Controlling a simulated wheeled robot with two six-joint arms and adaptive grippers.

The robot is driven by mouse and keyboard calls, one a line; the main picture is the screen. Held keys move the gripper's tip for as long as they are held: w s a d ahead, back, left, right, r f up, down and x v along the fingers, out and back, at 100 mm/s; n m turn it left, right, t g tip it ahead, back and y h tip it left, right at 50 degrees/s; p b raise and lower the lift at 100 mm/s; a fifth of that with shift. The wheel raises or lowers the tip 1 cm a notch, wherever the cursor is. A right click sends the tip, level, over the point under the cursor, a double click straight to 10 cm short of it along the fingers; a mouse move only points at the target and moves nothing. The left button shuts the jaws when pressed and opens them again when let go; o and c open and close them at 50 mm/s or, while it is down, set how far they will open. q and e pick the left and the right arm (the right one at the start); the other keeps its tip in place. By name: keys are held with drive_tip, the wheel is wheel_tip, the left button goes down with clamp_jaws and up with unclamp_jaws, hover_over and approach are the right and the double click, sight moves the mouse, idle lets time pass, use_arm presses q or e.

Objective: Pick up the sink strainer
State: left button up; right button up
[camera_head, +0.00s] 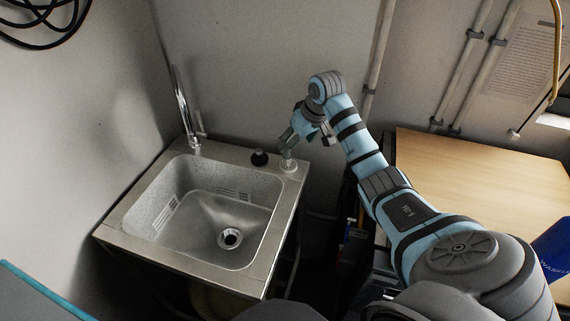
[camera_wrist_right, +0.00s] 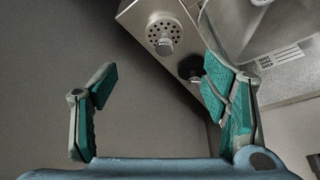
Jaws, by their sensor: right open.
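The sink strainer (camera_head: 289,164) is a small metal disc with holes and a central knob. It sits on the back right corner of the steel sink's rim (camera_head: 274,236). In the right wrist view the strainer (camera_wrist_right: 164,31) is at the top, beyond the fingertips. My right gripper (camera_head: 289,142) is just above the strainer in the head view. In the wrist view the right gripper (camera_wrist_right: 160,80) has its teal-padded fingers spread wide with nothing between them. My left gripper is not in view.
A dark round plug (camera_head: 259,157) lies close beside the strainer; it also shows in the wrist view (camera_wrist_right: 190,68). A tall chrome faucet (camera_head: 187,112) stands at the back left. The wall is close behind the sink. A wooden tabletop (camera_head: 470,180) is at the right.

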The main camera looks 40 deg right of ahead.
sight(293, 169)
drive_tip(key=x, duration=0.2)
drive_tip(key=b+x, duration=0.1)
drive_tip(key=x, duration=0.1)
drive_tip(key=shift+s+a, duration=0.2)
drive_tip(key=shift+a, duration=0.15)
drive_tip(key=x, duration=0.2)
drive_tip(key=b+x, duration=0.1)
drive_tip(key=x, duration=0.2)
drive_tip(key=shift+w+f, duration=0.1)
drive_tip(key=shift+w, duration=0.3)
drive_tip(key=shift+d, duration=0.1)
drive_tip(key=shift+s, duration=0.2)
drive_tip(key=shift+c, duration=0.5)
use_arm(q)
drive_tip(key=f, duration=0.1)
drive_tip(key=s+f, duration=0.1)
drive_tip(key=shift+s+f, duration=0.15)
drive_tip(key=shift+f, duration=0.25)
use_arm(e)
drive_tip(key=c, duration=1.4)
